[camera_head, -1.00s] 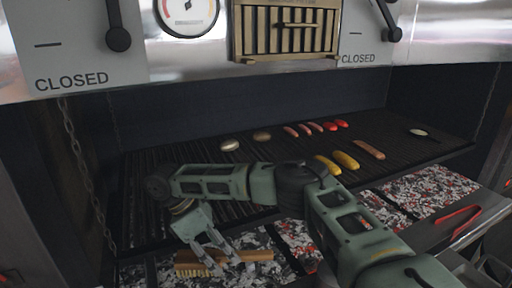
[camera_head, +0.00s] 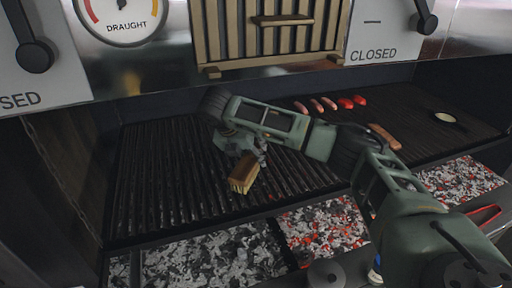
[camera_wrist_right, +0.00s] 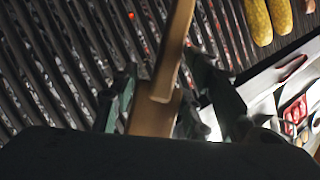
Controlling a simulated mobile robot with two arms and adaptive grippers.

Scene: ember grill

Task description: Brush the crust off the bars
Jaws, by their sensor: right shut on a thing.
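The brush (camera_head: 243,174) has a wooden body and pale bristles. My right gripper (camera_head: 248,148) is shut on it and holds it over the front part of the dark grill bars (camera_head: 150,180). I cannot tell whether the bristles touch the bars. In the right wrist view the brush's wooden handle (camera_wrist_right: 176,50) lies between the fingers of the right gripper (camera_wrist_right: 162,90), with bars (camera_wrist_right: 60,60) below. Crust cannot be told apart from the dark bars. My left gripper is not in view.
Sausages (camera_head: 315,104) and red peppers (camera_head: 352,101) lie at the back right, another sausage (camera_head: 384,136) nearer. Corn cobs (camera_wrist_right: 258,20) show in the right wrist view. Glowing coals (camera_head: 325,230) lie below the front edge. The left bars are free of food.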

